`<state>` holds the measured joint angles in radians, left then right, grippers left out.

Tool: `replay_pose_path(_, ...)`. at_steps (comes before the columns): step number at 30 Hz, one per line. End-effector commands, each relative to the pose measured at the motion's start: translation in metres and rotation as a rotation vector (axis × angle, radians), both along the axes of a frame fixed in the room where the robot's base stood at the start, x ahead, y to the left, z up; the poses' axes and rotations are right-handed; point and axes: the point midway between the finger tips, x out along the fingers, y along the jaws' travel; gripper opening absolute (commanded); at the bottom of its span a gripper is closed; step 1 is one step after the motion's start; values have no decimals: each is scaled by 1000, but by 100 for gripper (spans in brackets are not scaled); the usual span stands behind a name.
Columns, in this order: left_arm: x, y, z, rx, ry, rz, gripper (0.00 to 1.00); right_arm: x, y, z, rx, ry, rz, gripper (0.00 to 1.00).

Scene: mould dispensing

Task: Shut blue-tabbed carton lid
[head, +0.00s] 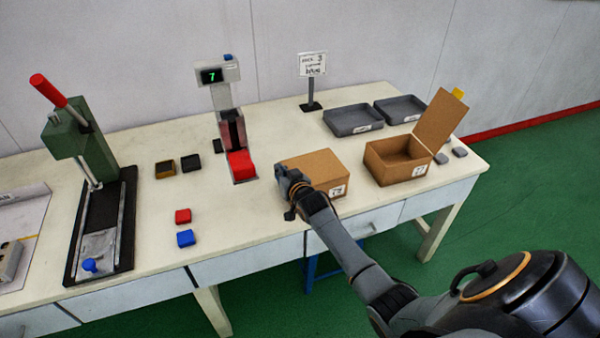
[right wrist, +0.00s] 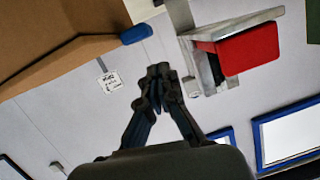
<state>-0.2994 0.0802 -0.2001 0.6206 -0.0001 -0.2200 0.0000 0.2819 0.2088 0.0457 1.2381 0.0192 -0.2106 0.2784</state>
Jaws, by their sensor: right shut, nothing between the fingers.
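A brown carton (head: 318,169) stands near the table's front edge, with its lid down over the top in the head view. I cannot tell whether the lid is fully flush. In the right wrist view the carton (right wrist: 45,45) fills the upper left, and a blue tab (right wrist: 135,33) shows at its edge. The tab is hidden in the head view. My right gripper (head: 284,178) is at the carton's left end, shut and empty. Its closed fingertips (right wrist: 158,72) point past the carton near the tab in the right wrist view; contact cannot be told. My left gripper is not in view.
A second carton (head: 383,172) with its yellow-tabbed lid (head: 441,116) upright stands to the right. A dispenser with a red block (head: 240,164) stands close left of my right gripper. Grey trays (head: 353,128) lie behind. Red (head: 183,216) and blue (head: 186,238) pieces lie left.

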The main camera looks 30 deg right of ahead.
Motion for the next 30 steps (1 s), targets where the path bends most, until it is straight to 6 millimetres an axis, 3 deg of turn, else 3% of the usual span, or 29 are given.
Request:
replay_pose_path(1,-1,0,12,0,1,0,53,0,0,15,-1,-1,0,0)
replay_pose_path(2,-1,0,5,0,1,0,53,-7,1,7,-1,2,0,0)
replay_pose_path(18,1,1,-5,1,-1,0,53,-82,14,27,0,-4,1,0)
replay_pose_path(30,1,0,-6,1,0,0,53,-94,17,29,-1,1,0,0)
